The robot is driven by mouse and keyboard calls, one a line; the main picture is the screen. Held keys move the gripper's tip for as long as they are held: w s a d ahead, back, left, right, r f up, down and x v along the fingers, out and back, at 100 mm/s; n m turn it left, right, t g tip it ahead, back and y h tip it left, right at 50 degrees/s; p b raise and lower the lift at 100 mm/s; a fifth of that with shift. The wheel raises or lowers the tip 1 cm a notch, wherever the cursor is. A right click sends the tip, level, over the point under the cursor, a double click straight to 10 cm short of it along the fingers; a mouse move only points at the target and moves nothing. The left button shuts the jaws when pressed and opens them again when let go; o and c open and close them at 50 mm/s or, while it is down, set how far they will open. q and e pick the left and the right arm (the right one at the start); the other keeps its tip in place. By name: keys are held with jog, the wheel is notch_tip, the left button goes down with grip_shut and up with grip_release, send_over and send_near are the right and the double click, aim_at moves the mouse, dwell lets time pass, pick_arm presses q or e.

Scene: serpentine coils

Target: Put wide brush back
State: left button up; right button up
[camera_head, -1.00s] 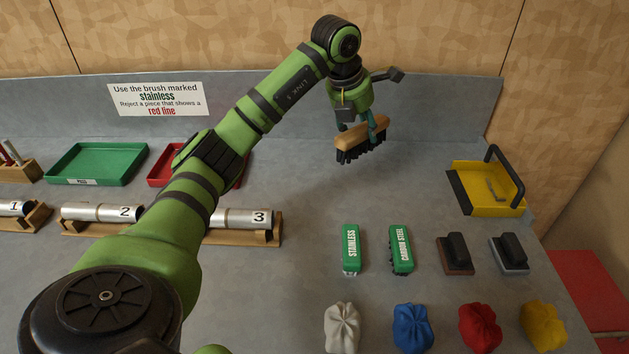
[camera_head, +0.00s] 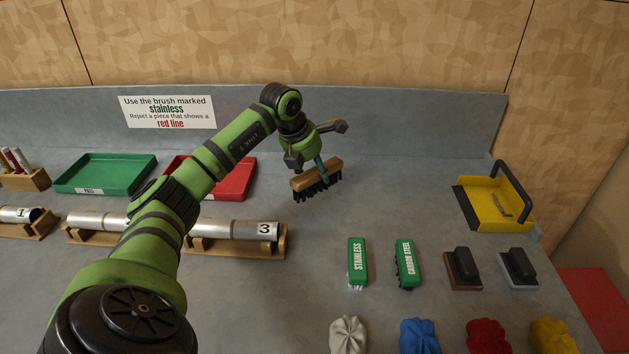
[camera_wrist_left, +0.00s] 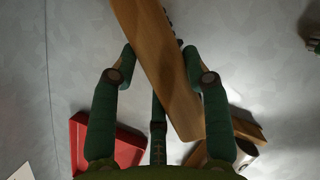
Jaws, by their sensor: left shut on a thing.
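The wide brush (camera_head: 317,179) has a wooden back and dark bristles that point down. My left gripper (camera_head: 318,166) is shut on its wooden back and holds it above the bench, right of the red tray. In the left wrist view the wooden back (camera_wrist_left: 160,70) runs at a slant between the fingers of my left gripper (camera_wrist_left: 160,65). The bristles are mostly hidden there. My right gripper is not in view.
Below the brush are a wooden rack (camera_head: 235,247) with metal tubes, a green STAINLESS brush (camera_head: 357,262) and a CARBON STEEL brush (camera_head: 407,264). The red tray (camera_head: 235,182), green tray (camera_head: 105,175) and yellow dustpan (camera_head: 492,204) stand farther off. Bench right of the brush is clear.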

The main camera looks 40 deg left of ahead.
aim_at(315, 183)
pick_arm(q)
notch_tip(315, 183, down, 3)
jog(key=shift+s+f+p, duration=0.1)
jog(key=shift+f+p, duration=0.05)
jog(key=shift+p, duration=0.4)
jog(key=shift+f, duration=0.35)
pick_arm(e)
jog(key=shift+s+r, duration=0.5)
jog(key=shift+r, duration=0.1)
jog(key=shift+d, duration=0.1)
pick_arm(q)
jog(key=shift+f, duration=0.15)
jog(key=o, duration=1.1)
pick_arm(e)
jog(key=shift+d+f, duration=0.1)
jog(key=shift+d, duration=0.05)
pick_arm(q)
jog(key=shift+o, duration=0.2)
